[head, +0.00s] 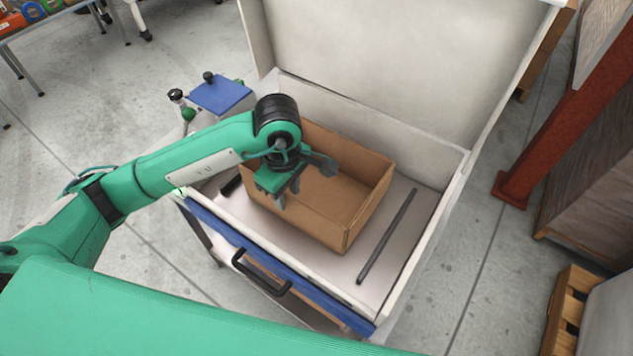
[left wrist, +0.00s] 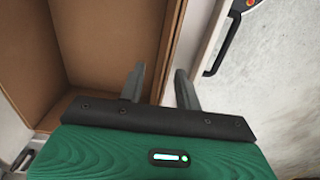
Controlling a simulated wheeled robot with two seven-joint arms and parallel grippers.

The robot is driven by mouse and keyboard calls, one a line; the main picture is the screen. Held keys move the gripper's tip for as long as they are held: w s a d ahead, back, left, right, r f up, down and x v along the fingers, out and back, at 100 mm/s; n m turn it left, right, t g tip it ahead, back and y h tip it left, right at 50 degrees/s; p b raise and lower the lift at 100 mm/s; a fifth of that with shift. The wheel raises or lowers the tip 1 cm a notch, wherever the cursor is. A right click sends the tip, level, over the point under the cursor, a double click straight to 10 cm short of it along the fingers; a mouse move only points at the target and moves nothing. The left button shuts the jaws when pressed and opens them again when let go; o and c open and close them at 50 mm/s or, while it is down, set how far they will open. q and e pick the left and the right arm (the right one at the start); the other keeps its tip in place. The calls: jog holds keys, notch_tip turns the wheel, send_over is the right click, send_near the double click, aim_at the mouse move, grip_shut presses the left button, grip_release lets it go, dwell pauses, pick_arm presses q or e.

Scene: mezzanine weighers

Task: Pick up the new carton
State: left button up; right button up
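The carton (head: 365,200) is an open-topped brown cardboard box, empty where I can see into it. It sits inside a white open-lidded cart, and its near left side is partly hidden by my left arm. My left gripper (head: 298,186) is over the carton's near left part, pointing down. In the left wrist view the left gripper (left wrist: 159,88) is open, with the carton's wall (left wrist: 148,45) running between its two fingers, one on the inner side and one on the outer. I cannot tell whether either finger touches the wall. My right gripper is not in view.
The white cart (head: 430,150) has a raised lid (head: 385,60) behind the carton and a blue front edge with a black handle (head: 262,275). A dark rod (head: 387,236) lies right of the carton. A red post (head: 560,115) stands at right.

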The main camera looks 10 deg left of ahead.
aim_at(290, 208)
pick_arm(q)
jog(key=shift+s+d+f+p, duration=0.1)
jog(key=shift+s+f+p, duration=0.05)
jog(key=shift+f+p, duration=0.4)
jog(key=f+p, duration=0.1)
jog(key=f, duration=0.2)
jog(key=shift+s+d+p, duration=0.1)
jog(key=shift+s+p, duration=0.1)
jog(key=shift+p, duration=0.15)
jog(key=shift+f, duration=0.55)
jog(key=shift+w, duration=0.1)
grip_shut()
